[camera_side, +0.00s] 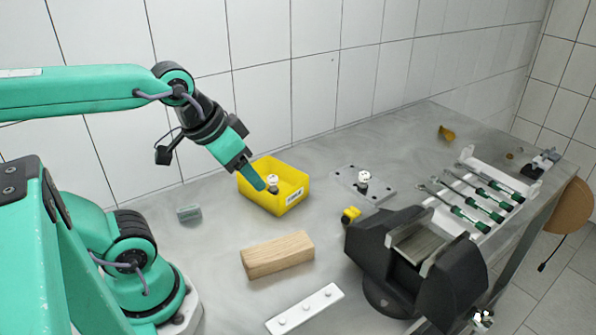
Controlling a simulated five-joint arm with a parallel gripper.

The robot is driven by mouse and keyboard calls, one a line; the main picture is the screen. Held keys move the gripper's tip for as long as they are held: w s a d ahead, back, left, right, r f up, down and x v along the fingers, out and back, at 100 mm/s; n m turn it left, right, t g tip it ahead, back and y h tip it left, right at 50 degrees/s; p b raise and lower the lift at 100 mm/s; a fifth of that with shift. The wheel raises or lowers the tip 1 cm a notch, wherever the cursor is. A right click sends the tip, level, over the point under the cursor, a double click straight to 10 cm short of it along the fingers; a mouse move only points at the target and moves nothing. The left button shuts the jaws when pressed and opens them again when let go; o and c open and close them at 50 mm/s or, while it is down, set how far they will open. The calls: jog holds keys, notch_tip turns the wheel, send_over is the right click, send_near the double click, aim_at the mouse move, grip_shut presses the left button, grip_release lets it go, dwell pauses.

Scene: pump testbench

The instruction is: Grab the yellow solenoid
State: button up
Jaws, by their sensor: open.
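A small yellow part with a dark end (350,215), which looks like the solenoid, lies on the grey table left of the black vise. My gripper (262,187) points down at the yellow bin (288,203), left of that part and apart from it. The gripper is open; I see it edge-on, so the gap between the fingers does not show. Another yellowish piece (446,132) lies far back on the table.
A black vise (412,262) stands at the front right. A metal plate (347,174) bears a white-topped part. A wooden block (278,255), white strip (304,309) and grey-green block (189,213) lie nearby. Tiled walls border the table.

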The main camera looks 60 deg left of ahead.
jog(key=shift+w+r, duration=0.1)
jog(key=shift+w, duration=0.05)
jog(key=n+g, duration=0.1)
jog(key=g, duration=0.4)
send_over(352, 211)
jog(key=f, duration=1.3)
jog(key=shift+s, duration=0.35)
jog(key=shift+w+f+g, duration=0.3)
jog(key=shift+w+f, duration=0.05)
jog(key=shift+f, duration=4.05)
jog(key=c, duration=1.2)
